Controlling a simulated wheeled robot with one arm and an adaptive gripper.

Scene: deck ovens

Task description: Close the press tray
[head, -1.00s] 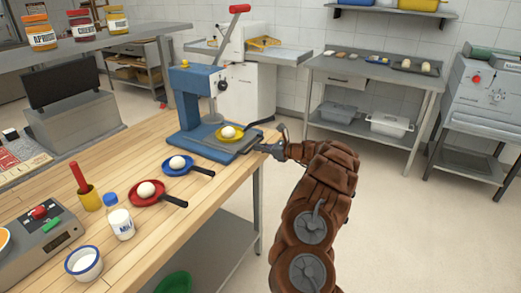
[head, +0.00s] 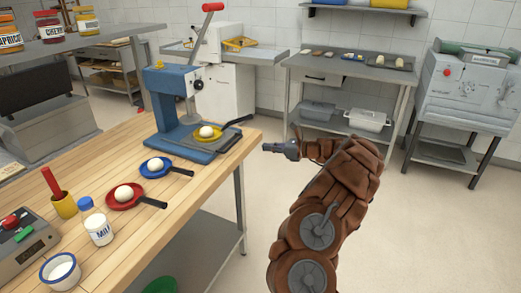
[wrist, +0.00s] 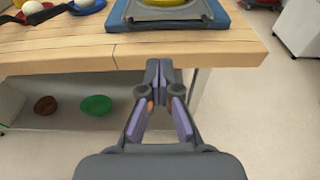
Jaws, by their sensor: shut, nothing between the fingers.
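The blue press (head: 166,98) stands at the far right corner of the wooden table. Its grey tray (head: 222,146) lies on the blue base below the head, with a yellow pan (head: 219,132) and a white dough ball (head: 207,131) on it. I cannot tell how far the tray is slid in. In the wrist view the grey tray (wrist: 190,13) shows at the top, cut off by the frame. My gripper (head: 266,147) is shut and empty, to the right of the tray and off the table edge, apart from both. It also shows in the wrist view (wrist: 158,67).
A blue pan (head: 155,171) and a red pan (head: 121,201), each with a dough ball, lie left of the press. A milk bottle (head: 99,230) and a white bowl (head: 61,272) stand nearer.

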